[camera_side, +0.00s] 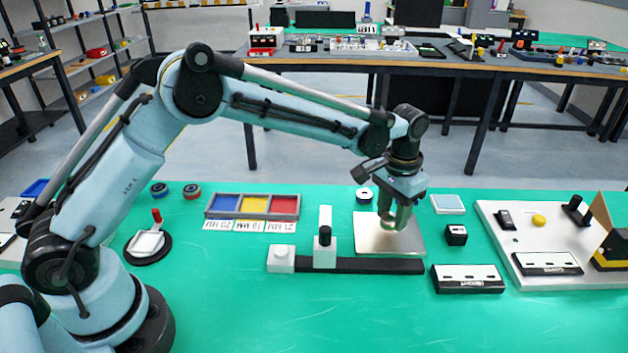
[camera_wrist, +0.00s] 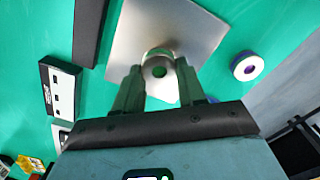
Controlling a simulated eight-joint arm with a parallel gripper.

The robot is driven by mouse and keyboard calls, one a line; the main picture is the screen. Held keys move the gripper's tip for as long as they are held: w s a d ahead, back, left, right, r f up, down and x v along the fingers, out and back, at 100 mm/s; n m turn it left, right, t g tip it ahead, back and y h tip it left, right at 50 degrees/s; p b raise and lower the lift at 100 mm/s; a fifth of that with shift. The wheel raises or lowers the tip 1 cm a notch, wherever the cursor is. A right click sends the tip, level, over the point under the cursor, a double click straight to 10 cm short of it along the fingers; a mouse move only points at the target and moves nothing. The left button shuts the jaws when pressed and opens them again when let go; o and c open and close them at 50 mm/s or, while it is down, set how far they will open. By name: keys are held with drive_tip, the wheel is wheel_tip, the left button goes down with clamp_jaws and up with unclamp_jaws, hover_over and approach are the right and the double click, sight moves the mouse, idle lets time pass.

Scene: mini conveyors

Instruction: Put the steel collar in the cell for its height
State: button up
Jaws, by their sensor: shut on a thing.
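The steel collar (camera_wrist: 160,67) is a short metal ring with a dark hole, between my fingers in the wrist view. My gripper (camera_side: 397,216) points down over a bare metal plate (camera_side: 366,236) and is shut on the collar. In the side view the collar is small and partly hidden by the fingers; I cannot tell whether it touches the plate. The tray (camera_side: 210,213) at the back, left of my gripper, has a blue cell (camera_side: 226,203), a yellow cell (camera_side: 255,204) and a red cell (camera_side: 285,205). Its white labels (camera_side: 250,226) appear upside down and are hard to read.
A black rail (camera_side: 375,266) with a white block (camera_side: 281,259) and an upright white post (camera_side: 325,217) stands in front of the plate. A white-topped ring (camera_side: 365,195) lies behind it. A black block (camera_side: 456,235) is to the right. The front mat is clear.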

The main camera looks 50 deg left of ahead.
drive_tip(key=r, duration=0.2)
drive_tip(key=s+d+r, duration=0.1)
drive_tip(key=shift+r, duration=0.1)
drive_tip(key=s+d+r, duration=0.6)
drive_tip(key=s, duration=0.1)
drive_tip(key=s+a+r+n, duration=0.1)
drive_tip(key=a+r, duration=0.1)
drive_tip(key=a, duration=0.3)
drive_tip(key=s+a+r, duration=0.2)
drive_tip(key=a, duration=0.4)
drive_tip(key=m, duration=0.1)
hover_over(285, 206)
wheel_tip(285, 206, down, 10)
drive_tip(key=shift+d+r, duration=0.1)
drive_tip(key=shift+r, duration=0.05)
drive_tip(key=shift+f, duration=2.05)
drive_tip(key=shift+f, duration=0.6)
